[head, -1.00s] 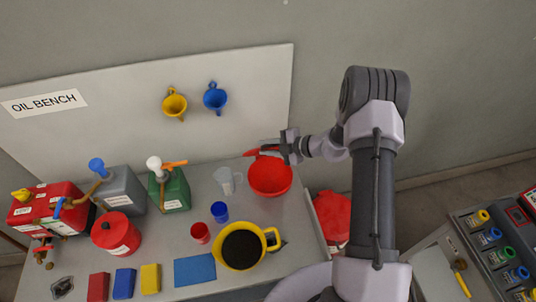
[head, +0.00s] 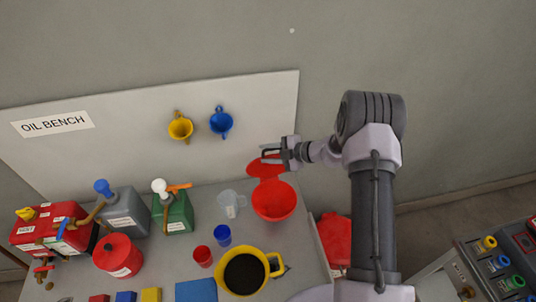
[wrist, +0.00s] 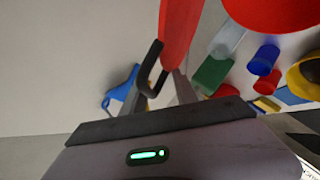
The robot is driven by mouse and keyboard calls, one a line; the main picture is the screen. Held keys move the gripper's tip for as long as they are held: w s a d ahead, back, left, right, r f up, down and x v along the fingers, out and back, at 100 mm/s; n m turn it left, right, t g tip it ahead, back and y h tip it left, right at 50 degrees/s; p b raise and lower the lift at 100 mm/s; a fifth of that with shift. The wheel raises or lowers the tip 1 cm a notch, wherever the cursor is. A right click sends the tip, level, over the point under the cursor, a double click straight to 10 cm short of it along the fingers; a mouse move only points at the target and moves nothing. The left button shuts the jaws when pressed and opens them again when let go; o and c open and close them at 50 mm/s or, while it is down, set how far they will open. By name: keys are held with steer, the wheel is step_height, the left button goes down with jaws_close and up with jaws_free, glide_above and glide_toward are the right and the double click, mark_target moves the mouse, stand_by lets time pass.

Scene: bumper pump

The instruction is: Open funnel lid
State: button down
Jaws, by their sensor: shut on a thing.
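The red funnel (head: 273,204) stands at the bench's right end, a round bowl in the head view. Its red lid (head: 264,170) is swung up at the back, showing its broad face above the bowl. In the wrist view the lid (wrist: 180,32) is seen nearly edge-on, with a dark loop handle (wrist: 146,72) on its side. My gripper (head: 270,155) is behind the lid's upper part, shut on the handle. The fingertips (wrist: 162,88) in the wrist view partly hide where they meet the handle.
A clear measuring jug (head: 230,203) stands left of the funnel, with a yellow jug (head: 269,258) in front. Blue (head: 221,123) and yellow (head: 180,127) funnels hang on the back panel. A red container (head: 334,238) stands beyond the bench's right edge.

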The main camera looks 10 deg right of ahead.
steer(key=shift+f, duration=0.15)
steer(key=c, duration=1.5)
jaws_free()
steer(key=shift+w+f, duration=0.15)
steer(key=shift+w, duration=0.1)
steer(key=v, duration=1.7)
steer(key=shift+s+d, duration=0.15)
steer(key=shift+c, duration=0.3)
